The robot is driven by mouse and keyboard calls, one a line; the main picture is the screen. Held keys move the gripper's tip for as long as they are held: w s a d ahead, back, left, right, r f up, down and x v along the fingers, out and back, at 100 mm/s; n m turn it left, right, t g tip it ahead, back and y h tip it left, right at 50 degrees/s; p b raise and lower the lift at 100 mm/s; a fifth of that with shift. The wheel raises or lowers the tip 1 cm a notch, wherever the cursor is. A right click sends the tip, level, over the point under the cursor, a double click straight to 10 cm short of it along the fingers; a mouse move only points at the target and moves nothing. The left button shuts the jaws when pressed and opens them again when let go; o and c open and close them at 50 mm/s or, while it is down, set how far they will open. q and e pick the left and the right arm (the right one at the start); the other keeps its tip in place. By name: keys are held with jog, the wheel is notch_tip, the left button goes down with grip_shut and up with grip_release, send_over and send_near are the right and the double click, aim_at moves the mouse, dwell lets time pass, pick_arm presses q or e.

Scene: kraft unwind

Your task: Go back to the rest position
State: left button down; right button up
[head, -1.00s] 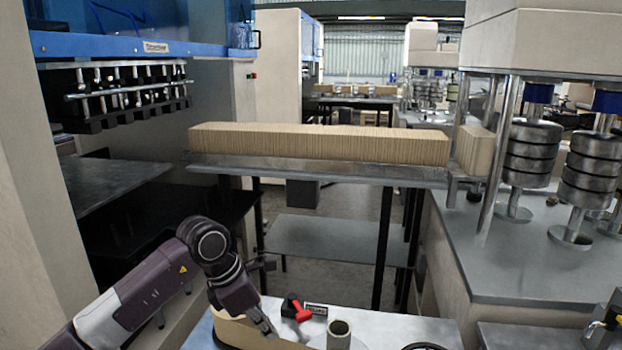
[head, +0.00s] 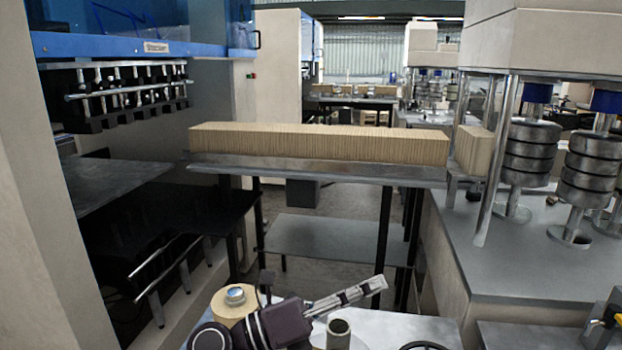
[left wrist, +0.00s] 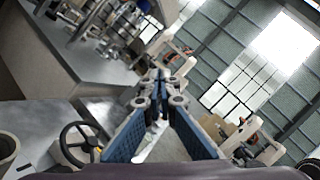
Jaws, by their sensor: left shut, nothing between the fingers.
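My left gripper (head: 347,296) is low in the middle of the head view, pointing to the right above the metal bench (head: 395,328). Its fingers are shut and hold nothing. In the left wrist view the two blue-padded fingers (left wrist: 158,88) converge toward their tips with nothing between them. My right gripper is not in view.
A kraft roll (head: 228,303) with a metal cap sits beside my left arm. A grey tube (head: 339,334) and a dark handwheel (head: 424,347) are close by. A long row of brown card (head: 320,144) lies on the table behind. Machine columns (head: 530,160) stand at right.

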pick_arm(q)
jog(key=w+a+f+n+t+y, duration=0.1)
jog(key=w+a+n+t+y, duration=0.2)
jog(key=a+n+t+y, duration=0.6)
jog(key=w+a+n+t+y, duration=0.2)
jog(key=a+n+t, duration=0.4)
jog(key=n, duration=0.8)
jog(key=s+a+f+n+g+y, duration=0.3)
jog(key=a+f+n+g+y, duration=0.25)
jog(key=f, duration=0.45)
jog(key=s+a+f+n+g+y, duration=0.2)
jog(key=s+a+f+n+y, duration=0.15)
jog(key=a+f+n, duration=0.45)
jog(key=s+a+f+n+g, duration=0.1)
jog(key=s+f+g, duration=0.4)
jog(key=s+f, duration=0.55)
jog(key=s+a+f+n+g, duration=0.15)
jog(key=s+f+g, duration=0.45)
jog(key=s, duration=0.8)
notch_tip(320, 180, down, 27)
jog(key=s+d, duration=0.1)
jog(key=s, duration=0.1)
jog(key=s+a+f+g, duration=0.2)
jog(key=s+a+f, duration=0.1)
jog(key=s+f, duration=1.3)
jog(key=shift+s+f+h, duration=0.25)
jog(key=shift+s+h, duration=0.05)
jog(key=shift+s, duration=0.3)
